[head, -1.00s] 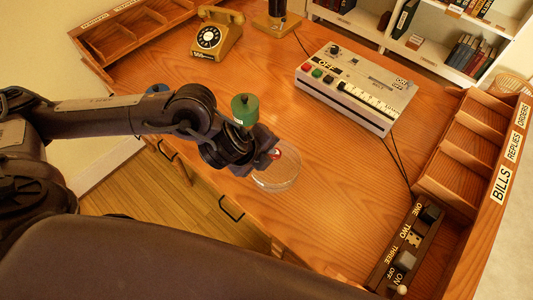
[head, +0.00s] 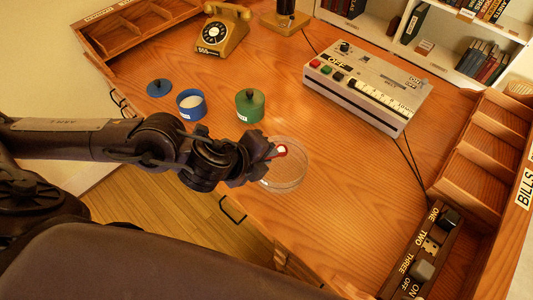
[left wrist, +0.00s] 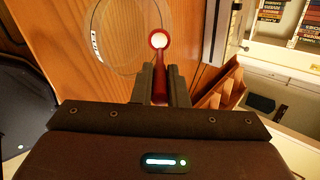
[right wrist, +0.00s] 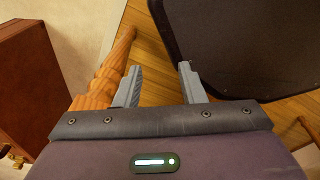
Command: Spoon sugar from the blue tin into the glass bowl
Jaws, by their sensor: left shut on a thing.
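The red spoon (head: 279,153) has white sugar in its head and is held by my left gripper (head: 266,156). In the left wrist view the left gripper (left wrist: 159,85) is shut on the handle of the spoon (left wrist: 159,62). The glass bowl (head: 290,185) stands on the desk. The spoon head overlaps its upper left rim in the head view; its height above it is hard to tell. The left wrist view shows the bowl (left wrist: 97,38) left of the spoon. The blue tin (head: 192,113) stands open with white sugar inside. My right gripper (right wrist: 160,82) is open and empty.
The blue lid (head: 160,88) lies beside the blue tin. A closed green tin (head: 250,107) stands behind the gripper. The desk right of the bowl is clear.

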